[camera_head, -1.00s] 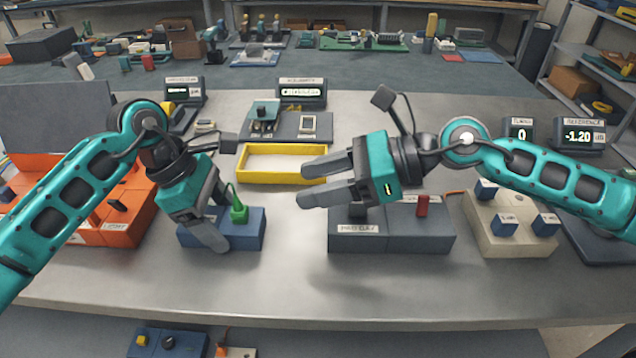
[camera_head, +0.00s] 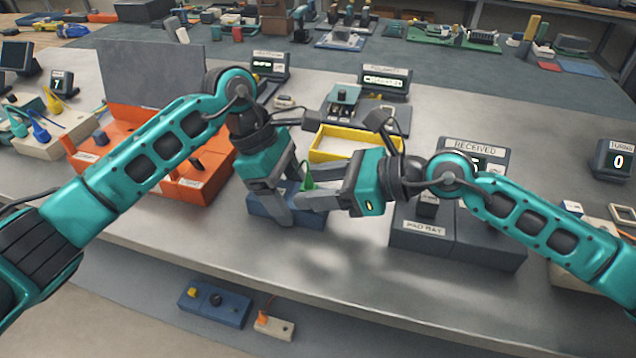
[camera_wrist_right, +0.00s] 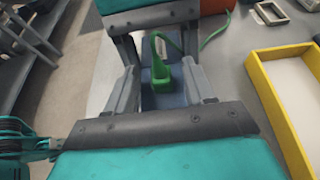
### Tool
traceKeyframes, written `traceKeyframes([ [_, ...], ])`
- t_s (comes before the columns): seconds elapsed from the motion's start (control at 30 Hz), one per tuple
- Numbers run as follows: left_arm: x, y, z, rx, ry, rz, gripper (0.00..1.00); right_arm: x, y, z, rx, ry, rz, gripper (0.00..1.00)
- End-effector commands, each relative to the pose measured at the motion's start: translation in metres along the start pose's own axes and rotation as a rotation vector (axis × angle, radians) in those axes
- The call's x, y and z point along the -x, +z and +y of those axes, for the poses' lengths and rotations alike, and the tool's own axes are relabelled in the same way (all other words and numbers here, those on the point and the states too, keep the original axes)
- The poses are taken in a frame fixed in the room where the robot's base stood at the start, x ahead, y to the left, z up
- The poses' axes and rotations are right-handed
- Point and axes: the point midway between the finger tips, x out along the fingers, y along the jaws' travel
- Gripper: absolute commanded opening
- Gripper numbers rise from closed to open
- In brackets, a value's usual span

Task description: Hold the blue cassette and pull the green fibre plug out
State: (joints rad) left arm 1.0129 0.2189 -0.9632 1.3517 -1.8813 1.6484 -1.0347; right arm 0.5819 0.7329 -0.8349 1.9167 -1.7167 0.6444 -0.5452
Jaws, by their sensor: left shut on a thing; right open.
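The blue cassette (camera_head: 312,219) sits on the grey bench, partly hidden by my grippers. The green fibre plug (camera_head: 308,183) stands up from it, with a green cable looping from its top. My left gripper (camera_head: 281,200) is shut on the cassette from above, beside the plug. My right gripper (camera_head: 298,192) is open and reaches in from the right at plug height. In the right wrist view the plug (camera_wrist_right: 163,76) stands between my right fingers (camera_wrist_right: 161,88), with a gap visible on each side. The blue cassette (camera_wrist_right: 165,99) lies below it.
A yellow-rimmed tray (camera_head: 345,158) lies just behind the cassette. An orange unit (camera_head: 190,188) is to its left and a dark block (camera_head: 430,240) to its right. The bench front edge is close, with clear metal before the cassette.

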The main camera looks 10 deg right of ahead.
Motion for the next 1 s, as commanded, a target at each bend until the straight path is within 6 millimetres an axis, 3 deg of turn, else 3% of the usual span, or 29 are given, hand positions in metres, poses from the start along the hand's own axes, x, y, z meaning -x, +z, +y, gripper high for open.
traceKeyframes([
  [0.23, -0.0058, -0.0026, -0.0032, 0.004, -0.015, 0.005, 0.29, -0.0007, -0.0005, -0.0002, 0.0, -0.001, 0.0, 0.53],
  [0.8, -0.0058, -0.0027, -0.0032, 0.005, -0.015, 0.005, 0.29, -0.0004, -0.0004, -0.0001, 0.0, 0.0, 0.0, 0.0],
  [0.83, -0.0058, -0.0027, -0.0032, 0.005, -0.014, 0.005, 0.29, -0.0004, -0.0004, -0.0001, 0.0, 0.0, 0.0, 0.0],
  [0.87, -0.0058, -0.0027, -0.0032, 0.005, -0.014, 0.005, 0.29, -0.0004, -0.0004, 0.0, 0.0, 0.0, 0.0, 0.21],
  [1.0, -0.0058, -0.0027, -0.0031, 0.005, -0.014, 0.005, 0.29, -0.0004, -0.0005, 0.0001, 0.0, 0.0, 0.0, 0.08],
])
